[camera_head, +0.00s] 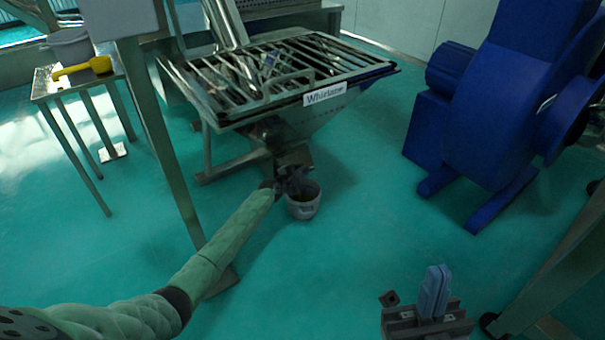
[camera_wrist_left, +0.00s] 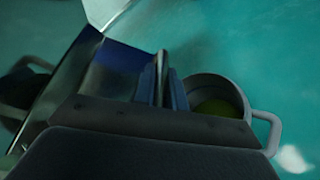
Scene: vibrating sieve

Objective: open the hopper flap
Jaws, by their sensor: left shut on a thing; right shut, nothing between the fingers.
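The hopper (camera_head: 325,112) is a metal funnel under a barred grate, with a sign on its front edge. The metal flap (camera_head: 296,156) is at its lower outlet. My left gripper (camera_head: 294,180) reaches down to the outlet and hides part of it. In the left wrist view its blue fingers (camera_wrist_left: 168,90) are shut on an edge of the shiny metal flap (camera_wrist_left: 112,75). How far the flap stands open is hard to tell. My right gripper (camera_head: 434,292) is shut and empty at the lower right, far from the hopper.
A grey bucket (camera_head: 304,206) stands on the floor below the outlet; in the left wrist view the bucket (camera_wrist_left: 240,92) holds something yellowish green. A big blue machine (camera_head: 500,105) stands at right. A small table (camera_head: 48,88) with a yellow scoop (camera_head: 84,67) stands at left.

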